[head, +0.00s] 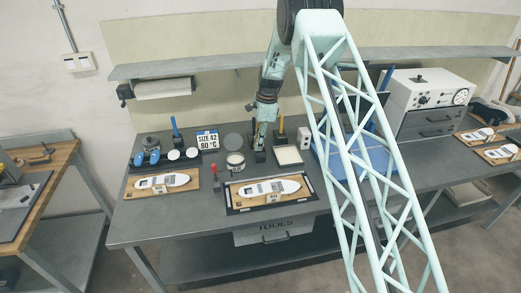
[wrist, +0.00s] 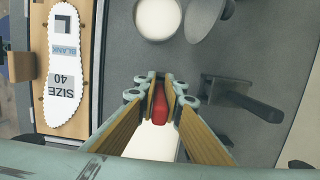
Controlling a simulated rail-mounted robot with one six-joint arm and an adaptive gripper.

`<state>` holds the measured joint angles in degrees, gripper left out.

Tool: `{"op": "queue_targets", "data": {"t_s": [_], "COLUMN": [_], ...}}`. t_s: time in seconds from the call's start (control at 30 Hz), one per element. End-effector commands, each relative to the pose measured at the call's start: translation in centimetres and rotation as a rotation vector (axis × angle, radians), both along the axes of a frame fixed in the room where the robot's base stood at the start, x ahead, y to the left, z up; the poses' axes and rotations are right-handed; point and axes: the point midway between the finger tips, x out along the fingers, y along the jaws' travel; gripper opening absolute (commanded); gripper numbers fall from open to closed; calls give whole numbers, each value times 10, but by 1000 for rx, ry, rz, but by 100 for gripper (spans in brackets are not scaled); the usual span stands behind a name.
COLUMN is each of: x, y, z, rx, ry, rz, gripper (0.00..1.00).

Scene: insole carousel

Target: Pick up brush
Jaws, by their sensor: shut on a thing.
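My gripper (wrist: 160,88) is shut on a red handle (wrist: 160,104), which I take to be the brush. Only the part between the fingers shows; its bristles are hidden. In the head view my gripper (head: 260,146) points down over the back middle of the workbench, near a dark block. The brush cannot be made out there, and I cannot tell if it is clear of the bench.
A round white pot (head: 236,162) stands left of my gripper, and a white square tray (head: 288,156) to its right. In front lies a framed board (head: 240,203) with an insole. A dark upright holder (head: 303,137) stands nearby. A shelf (head: 200,65) runs behind.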

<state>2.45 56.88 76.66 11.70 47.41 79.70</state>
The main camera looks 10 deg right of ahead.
Motion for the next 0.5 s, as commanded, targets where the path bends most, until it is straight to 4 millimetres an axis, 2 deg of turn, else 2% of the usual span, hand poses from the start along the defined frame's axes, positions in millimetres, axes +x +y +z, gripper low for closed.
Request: {"op": "queue_targets", "data": {"t_s": [0.3,0.5], "x": [0,1], "y": [0,0], "z": [1,10], "rx": [0,0], "ry": [0,-2], "rz": [0,0], "gripper": [0,0]}}
